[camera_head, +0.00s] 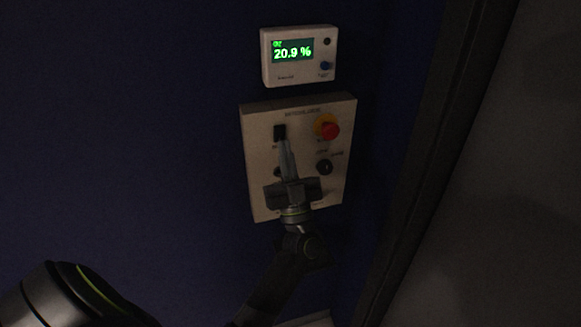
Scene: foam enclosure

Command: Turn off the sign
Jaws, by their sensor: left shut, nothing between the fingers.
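A pale control panel (298,112) is fixed to the dark blue wall. A small black switch (279,131) sits at its upper left. My left gripper (284,144) is shut and empty, with its fingertips just below or at this switch; I cannot tell whether they touch it. A red emergency button (329,130) on a yellow base is at the panel's upper right, and a dark round knob or key switch (324,167) is below it. My gripper and wrist cover the panel's lower middle. No lit sign shows, and my right gripper is not in view.
A white meter (299,78) with a green display reading 20.9 % hangs just above the panel. A dark vertical frame edge (428,150) stands to the right, with a dim grey surface beyond it. The wall left of the panel is bare.

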